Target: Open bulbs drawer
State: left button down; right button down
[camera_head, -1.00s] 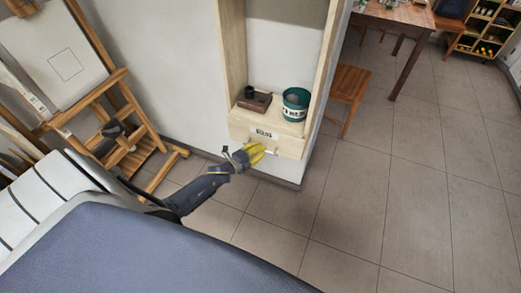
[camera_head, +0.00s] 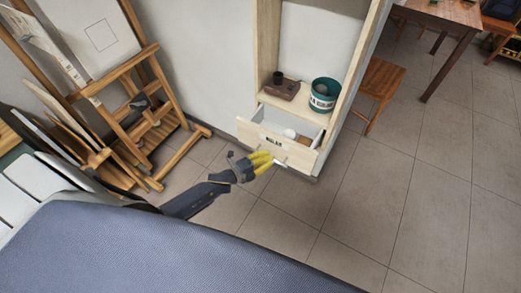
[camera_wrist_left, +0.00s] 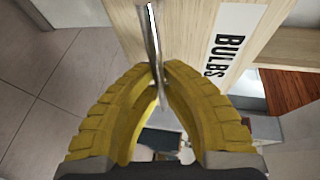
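The bulbs drawer (camera_head: 250,133) is pulled partly out of the pale wooden shelf unit. Its front carries a "BULBS" label, which also shows in the left wrist view (camera_wrist_left: 224,55). White rounded things (camera_head: 289,133) lie inside the drawer. My left gripper (camera_head: 272,160) has yellow fingers and is at the drawer front. In the left wrist view its fingertips (camera_wrist_left: 160,78) close around the metal bar handle (camera_wrist_left: 151,35). My right gripper is in neither view.
A dark box (camera_head: 283,88) with a black cup on it and a green tin (camera_head: 324,94) stand on the shelf above the drawer. A wooden easel (camera_head: 150,85) stands to the left. The tiled floor in front is clear.

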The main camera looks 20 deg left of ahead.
pick_arm(q)
jog(key=shift+s+f, duration=0.1)
jog(key=shift+s, duration=0.2)
jog(key=c, duration=1.5)
grip_release()
jog(key=shift+w, duration=0.1)
jog(key=v, duration=1.2)
